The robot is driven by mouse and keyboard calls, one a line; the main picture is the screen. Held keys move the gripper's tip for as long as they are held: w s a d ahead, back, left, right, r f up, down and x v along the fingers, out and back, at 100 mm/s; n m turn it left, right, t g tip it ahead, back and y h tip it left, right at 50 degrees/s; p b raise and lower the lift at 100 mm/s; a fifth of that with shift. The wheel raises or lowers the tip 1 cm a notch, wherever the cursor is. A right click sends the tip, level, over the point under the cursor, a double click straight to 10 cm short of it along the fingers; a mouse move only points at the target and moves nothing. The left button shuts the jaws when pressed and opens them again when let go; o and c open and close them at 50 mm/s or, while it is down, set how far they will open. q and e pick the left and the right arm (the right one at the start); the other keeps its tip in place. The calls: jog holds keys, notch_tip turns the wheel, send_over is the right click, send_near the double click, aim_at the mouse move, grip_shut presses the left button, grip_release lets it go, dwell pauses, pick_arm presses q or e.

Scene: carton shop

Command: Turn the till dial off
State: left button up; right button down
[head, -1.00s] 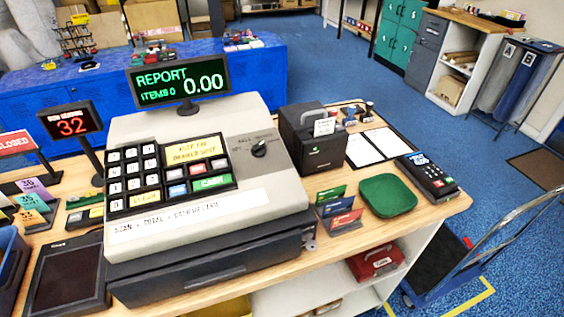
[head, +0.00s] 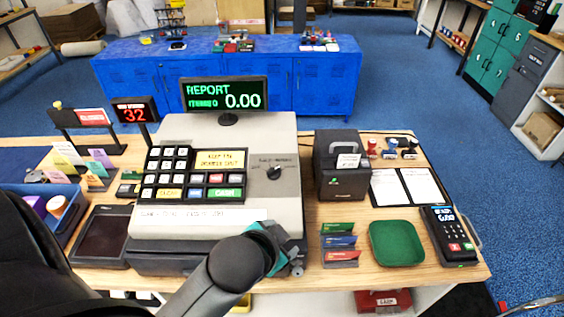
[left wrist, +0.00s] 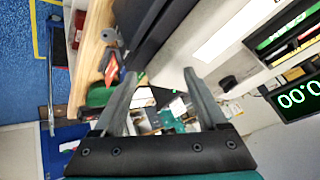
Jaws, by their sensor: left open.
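The till (head: 262,200) stands on the wooden counter, and its screen (head: 225,95) reads REPORT, ITEMS 0, 0.00. The till dial (head: 274,172) is a black knob on the right of the sloped top; its labels are too small to read. In the left wrist view the black knob (left wrist: 229,83) shows right of the fingers, apart from them. My left gripper (head: 290,264) is at the till's front right corner, below the dial in the picture. Its two fingers (left wrist: 162,76) are open and empty in the left wrist view. My right gripper is not in view.
A black printer (head: 340,175) stands right of the till. Cards (head: 340,245), a green tray (head: 397,243) and a card terminal (head: 449,235) are along the counter's front right. A queue display (head: 134,112) and a dark pad (head: 104,236) are left of the till.

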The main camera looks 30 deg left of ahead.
pick_arm(q)
jog(key=w+r+m+t, duration=0.1)
jog(key=w+r, duration=0.1)
jog(key=w+r+m+t, duration=0.1)
jog(key=w+r, duration=0.1)
jog(key=w+a+r+t, duration=0.1)
jog(key=w+r+t, duration=0.1)
jog(key=w, duration=0.1)
jog(key=shift+m, duration=0.4)
jog(key=w+d+r+m+t+h, duration=0.25)
jog(key=w+r+m+t, duration=0.45)
jog(key=r, duration=0.6)
jog(key=w+d+r+m+t+h, duration=0.1)
jog(key=d+r+m+h, duration=0.7)
jog(key=m, duration=0.5)
notch_tip(320, 180, up, 3)
jog(key=d+m+g+h, duration=0.2)
jog(key=m+h, duration=0.3)
jog(key=m, duration=0.1)
jog(key=m+g+y, duration=1.4)
jog(key=m+g, duration=0.3)
jog(key=m, duration=1)
send_near(272, 169)
jog(key=f, duration=0.2)
jog(key=f+p, duration=0.1)
jog(key=f, duration=0.2)
jog(key=w+f+p, duration=0.1)
jog(key=f, duration=0.2)
jog(key=shift+d+f, duration=0.1)
jog(key=shift+f, duration=0.05)
